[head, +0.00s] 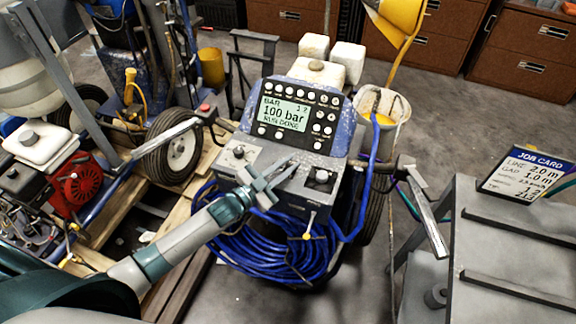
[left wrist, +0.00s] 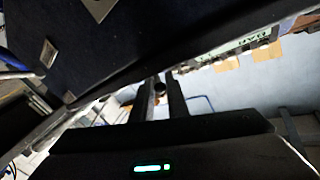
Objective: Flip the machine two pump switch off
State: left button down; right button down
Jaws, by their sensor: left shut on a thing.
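The striper in the middle of the head view has a blue-grey control console (head: 300,150) with a lit display (head: 285,114) reading "100 bar". My right gripper is out of view.
A coiled blue hose (head: 275,255) hangs below the panel. A handlebar (head: 428,215) stands at right, beside a grey metal cart (head: 510,250) with a job card (head: 527,172). Another machine with a red engine (head: 75,180) stands at left. A bucket (head: 385,110) is behind right.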

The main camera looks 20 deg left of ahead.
pick_arm(q)
jog(key=c, duration=1.7)
grip_release()
jog(key=shift+c, duration=0.2)
jog(key=shift+s, duration=0.1)
jog(key=shift+s+a, duration=0.3)
jog(key=shift+s, duration=0.15)
jog(key=p+v, duration=0.4)
jog(key=v, duration=1.2)
jog(key=shift+p, duration=0.4)
jog(key=shift+s, duration=0.15)
